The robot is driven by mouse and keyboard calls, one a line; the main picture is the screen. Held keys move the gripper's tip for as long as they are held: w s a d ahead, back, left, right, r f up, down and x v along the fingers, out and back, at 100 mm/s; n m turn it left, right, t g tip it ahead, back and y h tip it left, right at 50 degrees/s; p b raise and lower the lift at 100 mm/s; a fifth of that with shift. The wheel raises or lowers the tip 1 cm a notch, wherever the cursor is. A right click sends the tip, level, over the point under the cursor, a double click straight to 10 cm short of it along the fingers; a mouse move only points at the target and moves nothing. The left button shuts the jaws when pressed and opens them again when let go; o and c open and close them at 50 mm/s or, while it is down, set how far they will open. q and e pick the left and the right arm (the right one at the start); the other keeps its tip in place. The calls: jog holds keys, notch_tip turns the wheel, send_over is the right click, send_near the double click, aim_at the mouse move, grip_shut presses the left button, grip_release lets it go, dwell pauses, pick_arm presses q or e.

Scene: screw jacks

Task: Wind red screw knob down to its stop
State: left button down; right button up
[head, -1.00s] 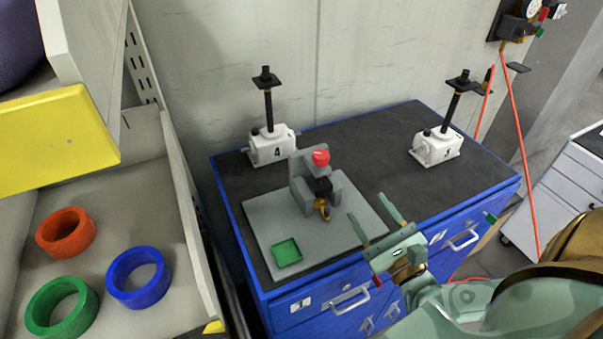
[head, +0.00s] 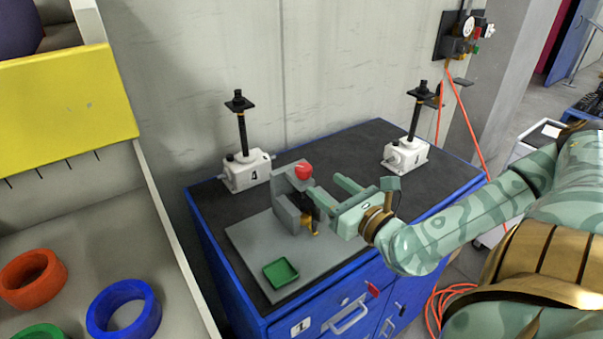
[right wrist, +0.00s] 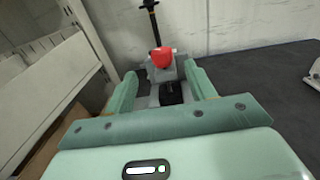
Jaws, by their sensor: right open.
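The red screw knob (head: 303,171) sits on top of a grey fixture (head: 287,208) on a grey plate (head: 248,246). My right gripper (head: 326,188) is just right of the fixture in the head view, open and empty, with its fingers pointing toward the knob. In the right wrist view the red knob (right wrist: 162,57) shows beyond and between the two green fingers (right wrist: 160,85), with no visible contact. A dark part (right wrist: 171,92) of the fixture shows below the knob. The fingers partly hide the fixture's right side. My left gripper is not in view.
A white screw jack marked 4 (head: 246,171) stands behind the fixture, and another white jack (head: 405,156) stands at the back right. A green tray (head: 281,272) lies on the plate's front. A shelf with coloured rings (head: 124,308) is at left. The dark bench top (head: 350,150) is clear between the jacks.

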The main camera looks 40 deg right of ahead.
aim_at(309, 172)
jog(key=w, duration=0.2)
jog(key=w+b, duration=0.1)
jog(key=w, duration=0.2)
jog(key=w+d+b, duration=0.1)
jog(key=w, duration=0.2)
jog(key=shift+w, duration=0.25)
jog(key=shift+w+a, duration=0.1)
jog(key=shift+w, duration=0.35)
jog(key=c, duration=1)
